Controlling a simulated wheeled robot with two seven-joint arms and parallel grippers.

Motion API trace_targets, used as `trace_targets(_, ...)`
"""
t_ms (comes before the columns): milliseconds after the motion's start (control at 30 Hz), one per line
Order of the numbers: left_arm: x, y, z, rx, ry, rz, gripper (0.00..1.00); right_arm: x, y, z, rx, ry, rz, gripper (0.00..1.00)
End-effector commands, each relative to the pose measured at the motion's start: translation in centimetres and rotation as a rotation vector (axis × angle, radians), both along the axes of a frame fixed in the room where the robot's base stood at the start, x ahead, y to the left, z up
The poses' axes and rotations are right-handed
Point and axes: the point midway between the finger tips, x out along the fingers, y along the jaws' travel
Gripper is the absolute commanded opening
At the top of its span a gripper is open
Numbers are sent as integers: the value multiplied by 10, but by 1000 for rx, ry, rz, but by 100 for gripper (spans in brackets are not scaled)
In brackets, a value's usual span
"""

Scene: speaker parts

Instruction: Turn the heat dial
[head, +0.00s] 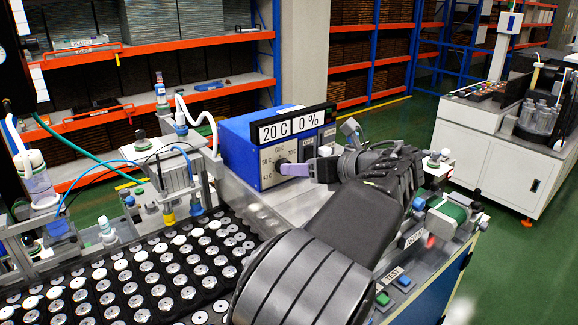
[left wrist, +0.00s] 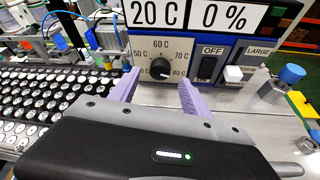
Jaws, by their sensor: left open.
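The heat dial (left wrist: 160,69) is a round black knob on a pale scale marked in degrees C, on the front of a blue box (head: 238,150). In the head view the dial (head: 280,163) is partly hidden by my gripper. The display above (left wrist: 195,14) reads 20 C and 0 %. My left gripper (left wrist: 159,82) is open, its lilac fingers apart below and to either side of the dial, with nothing between them. In the head view this gripper (head: 286,169) reaches the box front from the right. I cannot tell whether a finger touches the dial. My right gripper is not in view.
A switch marked OFF (left wrist: 207,68) and a white button (left wrist: 234,74) sit right of the dial. A blue-topped knob (left wrist: 291,74) stands further right. A black tray (head: 120,285) of several round metal parts fills the left foreground. Bare grey bench lies before the box.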

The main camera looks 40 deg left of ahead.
Motion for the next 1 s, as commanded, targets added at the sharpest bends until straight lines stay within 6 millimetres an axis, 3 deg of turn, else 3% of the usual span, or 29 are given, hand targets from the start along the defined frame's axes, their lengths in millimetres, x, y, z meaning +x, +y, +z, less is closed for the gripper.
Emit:
trace_targets(300,8,40,-16,1,2,1,56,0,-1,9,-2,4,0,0)
trace_targets(667,9,45,-19,0,1,0,55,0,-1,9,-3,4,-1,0)
trace_targets(1000,9,45,-19,0,1,0,27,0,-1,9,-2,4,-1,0)
